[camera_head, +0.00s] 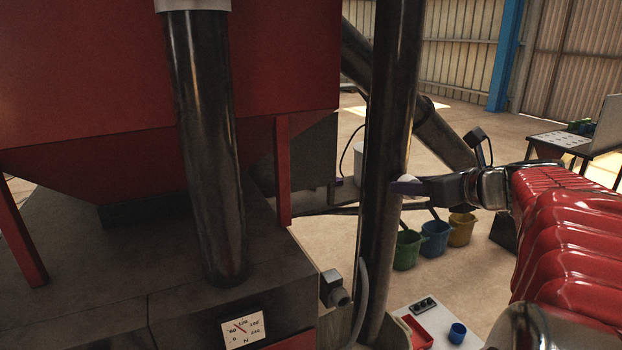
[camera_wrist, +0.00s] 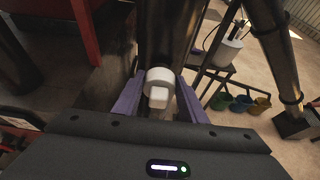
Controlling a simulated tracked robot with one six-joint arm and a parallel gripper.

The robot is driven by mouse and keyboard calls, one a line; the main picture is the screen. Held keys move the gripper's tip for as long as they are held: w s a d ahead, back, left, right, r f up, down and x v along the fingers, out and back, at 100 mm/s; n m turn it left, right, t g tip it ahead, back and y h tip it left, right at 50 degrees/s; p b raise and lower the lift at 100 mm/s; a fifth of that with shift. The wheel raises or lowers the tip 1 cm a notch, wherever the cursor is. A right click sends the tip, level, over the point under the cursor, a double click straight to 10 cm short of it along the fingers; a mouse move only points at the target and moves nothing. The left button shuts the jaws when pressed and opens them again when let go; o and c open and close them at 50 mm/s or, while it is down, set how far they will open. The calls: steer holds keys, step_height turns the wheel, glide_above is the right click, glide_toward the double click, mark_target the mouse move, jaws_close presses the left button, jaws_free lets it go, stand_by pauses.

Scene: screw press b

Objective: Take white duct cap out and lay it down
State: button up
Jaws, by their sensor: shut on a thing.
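The white duct cap (camera_wrist: 158,88) shows in the wrist view as a round disc with a blocky grip facing me. My gripper (camera_wrist: 160,80) has its purple fingers on either side of the cap and is shut on it. The cap is right in front of the dark vertical duct (camera_wrist: 167,35); I cannot tell whether it is still seated in it. In the head view my gripper (camera_head: 405,186) is at the right side of the duct (camera_head: 385,130), and only a small white bit of the cap (camera_head: 409,178) shows above the finger.
The red hopper machine (camera_head: 270,60) fills the left. A slanted pipe (camera_head: 440,135) runs behind the duct.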

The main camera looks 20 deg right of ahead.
steer(key=shift+s, duration=1.55)
steer(key=shift+s, duration=0.9)
